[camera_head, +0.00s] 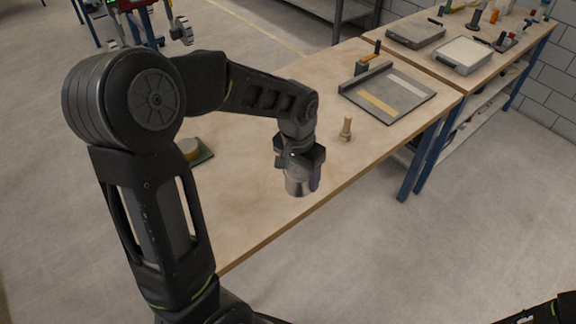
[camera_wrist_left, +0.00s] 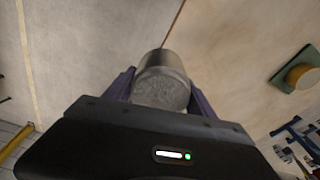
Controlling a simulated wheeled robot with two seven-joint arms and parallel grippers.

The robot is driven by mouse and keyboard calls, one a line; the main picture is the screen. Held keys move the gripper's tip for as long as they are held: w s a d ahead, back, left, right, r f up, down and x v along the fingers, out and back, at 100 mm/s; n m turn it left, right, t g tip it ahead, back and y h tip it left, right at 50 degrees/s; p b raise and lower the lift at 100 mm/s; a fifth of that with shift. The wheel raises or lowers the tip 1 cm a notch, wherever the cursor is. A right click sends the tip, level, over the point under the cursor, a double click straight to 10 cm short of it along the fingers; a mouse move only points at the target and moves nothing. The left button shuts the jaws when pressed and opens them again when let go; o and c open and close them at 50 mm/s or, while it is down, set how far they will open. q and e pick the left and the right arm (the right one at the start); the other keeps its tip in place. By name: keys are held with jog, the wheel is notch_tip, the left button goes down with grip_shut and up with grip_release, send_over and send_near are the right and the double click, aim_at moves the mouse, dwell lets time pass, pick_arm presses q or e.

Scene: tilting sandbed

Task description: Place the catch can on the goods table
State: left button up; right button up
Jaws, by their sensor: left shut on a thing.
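The catch can (camera_head: 299,186) is a small metallic grey cylinder in the head view. My left gripper (camera_head: 301,178) is shut on it near the front edge of the wooden goods table (camera_head: 240,218). In the left wrist view the can (camera_wrist_left: 162,82) sits between the two purple-grey fingers, with its round end facing the camera. I cannot tell whether the can touches the table or hangs just above it. My right gripper is not in view; only a dark part of my body shows at the bottom right.
A wooden peg-like piece (camera_head: 346,129) stands right of the can. A grey tray (camera_head: 388,92) with pale strips lies farther back. A yellow round thing on a green base (camera_head: 205,155) is at left, partly behind my arm. The table's near middle is bare.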

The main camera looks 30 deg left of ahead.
pick_arm(q)
jog(key=w+d+f+b, duration=0.1)
jog(key=d+f+b, duration=0.4)
jog(key=f, duration=0.6)
jog(key=w+d+f+b, duration=0.2)
jog(key=d+f+b, duration=0.2)
jog(key=f, duration=0.8)
jog(key=shift+d+n+b, duration=0.3)
jog(key=shift+d+b, duration=0.1)
jog(key=shift+b, duration=0.15)
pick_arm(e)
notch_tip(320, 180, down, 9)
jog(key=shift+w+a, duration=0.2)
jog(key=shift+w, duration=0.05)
pick_arm(q)
jog(key=shift+s, duration=0.1)
